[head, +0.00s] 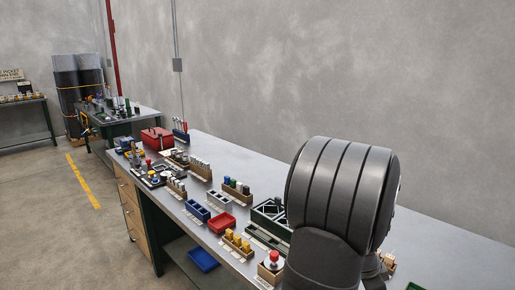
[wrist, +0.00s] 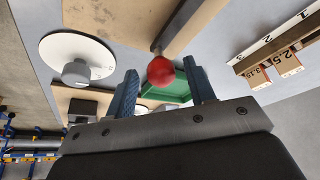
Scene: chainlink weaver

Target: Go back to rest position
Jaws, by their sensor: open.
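My gripper (wrist: 162,92) shows in the wrist view with its two blue fingers spread apart. A red ball-shaped knob (wrist: 161,71) appears between the fingertips in the picture, with clear space to either side. I cannot tell how far beyond the fingers it is. No object is held. In the head view my dark arm fills the right foreground over the workbench (head: 440,245), and the gripper itself is hidden there.

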